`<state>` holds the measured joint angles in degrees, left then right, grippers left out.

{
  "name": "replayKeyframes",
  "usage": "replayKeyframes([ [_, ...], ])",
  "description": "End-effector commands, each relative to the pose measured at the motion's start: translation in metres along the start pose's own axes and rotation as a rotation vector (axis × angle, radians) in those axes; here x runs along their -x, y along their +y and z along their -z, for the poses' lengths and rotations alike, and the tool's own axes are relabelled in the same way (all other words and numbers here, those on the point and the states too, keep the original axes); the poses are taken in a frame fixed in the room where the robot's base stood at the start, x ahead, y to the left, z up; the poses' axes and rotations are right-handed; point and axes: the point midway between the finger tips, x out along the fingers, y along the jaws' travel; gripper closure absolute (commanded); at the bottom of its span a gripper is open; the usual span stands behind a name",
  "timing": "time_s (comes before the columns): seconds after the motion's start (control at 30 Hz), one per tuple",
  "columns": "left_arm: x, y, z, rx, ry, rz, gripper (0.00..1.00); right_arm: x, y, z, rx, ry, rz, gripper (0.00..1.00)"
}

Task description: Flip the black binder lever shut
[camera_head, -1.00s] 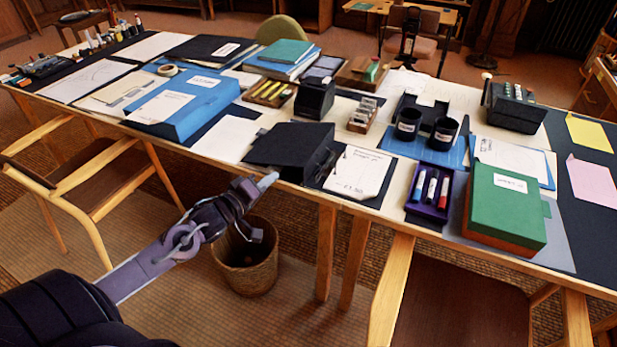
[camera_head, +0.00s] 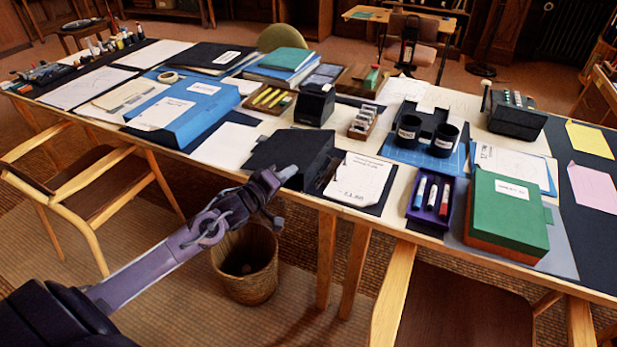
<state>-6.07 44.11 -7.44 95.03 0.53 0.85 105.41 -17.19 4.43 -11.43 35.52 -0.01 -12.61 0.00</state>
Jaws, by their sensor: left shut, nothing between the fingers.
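The black binder (camera_head: 290,150) lies near the front edge of the long table, left of a clipboard with a white sheet. I cannot make out its lever; the near side of the binder is partly behind my gripper. My left gripper (camera_head: 288,173) is shut and empty. Its tip is in front of the binder's near side at the table edge; I cannot tell whether it touches. My right gripper is not in view.
The clipboard (camera_head: 358,179) and a purple tray of markers (camera_head: 430,196) lie to the right. A green box file (camera_head: 507,211) is farther right. A blue binder (camera_head: 184,108) lies to the left. A wicker basket (camera_head: 246,265) stands on the floor below my arm.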

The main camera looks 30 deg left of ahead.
Motion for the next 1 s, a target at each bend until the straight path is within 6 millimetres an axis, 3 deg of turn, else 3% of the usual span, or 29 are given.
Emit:
replayKeyframes([
  [0.23,-0.039,0.001,0.001,-0.001,0.002,-0.002,1.00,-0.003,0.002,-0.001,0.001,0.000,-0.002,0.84],
  [0.3,-0.040,0.001,-0.015,0.002,-0.002,0.000,1.00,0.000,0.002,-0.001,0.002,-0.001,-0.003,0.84],
  [0.5,-0.044,0.000,-0.035,0.000,0.000,0.001,1.00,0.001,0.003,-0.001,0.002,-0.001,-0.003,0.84],
  [1.0,-0.045,0.001,-0.039,-0.003,0.000,0.001,1.00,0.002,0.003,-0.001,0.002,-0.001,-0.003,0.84],
])
